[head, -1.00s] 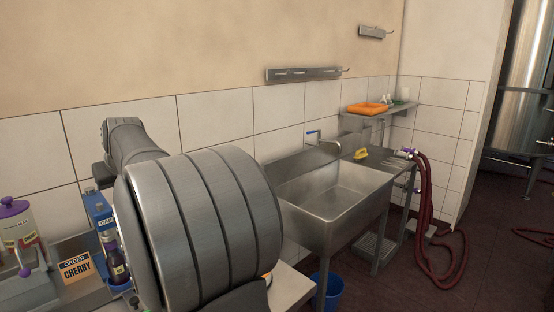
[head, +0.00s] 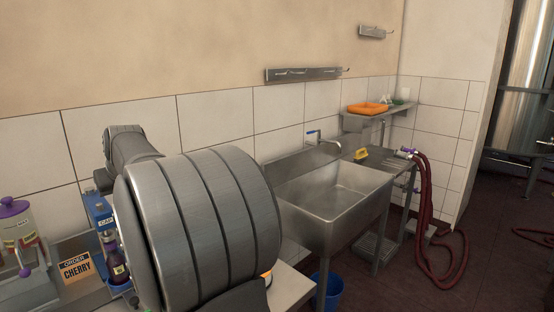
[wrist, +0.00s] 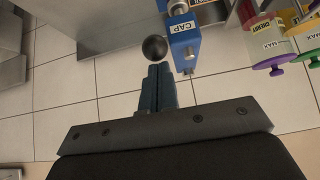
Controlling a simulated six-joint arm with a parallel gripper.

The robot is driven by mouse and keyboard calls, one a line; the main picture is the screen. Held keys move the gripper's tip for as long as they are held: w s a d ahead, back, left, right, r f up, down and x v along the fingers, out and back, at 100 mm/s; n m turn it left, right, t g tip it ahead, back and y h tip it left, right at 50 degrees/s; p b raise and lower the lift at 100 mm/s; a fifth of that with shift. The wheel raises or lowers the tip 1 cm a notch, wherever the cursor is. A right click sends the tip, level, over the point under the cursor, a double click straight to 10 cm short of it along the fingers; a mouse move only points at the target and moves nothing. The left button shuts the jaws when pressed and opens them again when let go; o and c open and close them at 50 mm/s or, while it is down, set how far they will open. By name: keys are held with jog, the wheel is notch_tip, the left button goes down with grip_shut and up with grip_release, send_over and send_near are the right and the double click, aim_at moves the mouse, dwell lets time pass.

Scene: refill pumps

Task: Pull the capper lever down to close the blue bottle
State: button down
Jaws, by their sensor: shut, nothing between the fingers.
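The blue capper (head: 98,209) with a CAP label stands left of my arm in the head view. It also shows in the wrist view (wrist: 183,42), upper middle. The black ball knob of its lever (wrist: 154,48) is left of the blue body. My gripper (wrist: 159,70) is shut and empty, its fingertips right by the knob; I cannot tell whether they touch it. A dark purple-looking bottle (head: 117,270) with a label stands below the capper head in the head view; no clearly blue bottle shows. My arm hides the gripper and lever in the head view.
An order card reading CHERRY (head: 76,269) stands left of the capper. Pump containers with purple (wrist: 312,60), yellow and green parts are to the right in the wrist view. A steel sink (head: 335,205) and a blue bucket (head: 328,291) are right of my arm.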

jog(key=shift+s+d+f, duration=0.15)
jog(key=shift+f, duration=0.3)
jog(key=shift+s+d+f, duration=0.1)
jog(key=shift+d+f, duration=0.05)
jog(key=shift+f, duration=0.25)
jog(key=shift+s+d+f, duration=0.15)
jog(key=shift+s+f, duration=0.05)
jog(key=shift+f, duration=0.75)
jog(key=shift+d+f, duration=0.1)
jog(key=shift+f, duration=1.8)
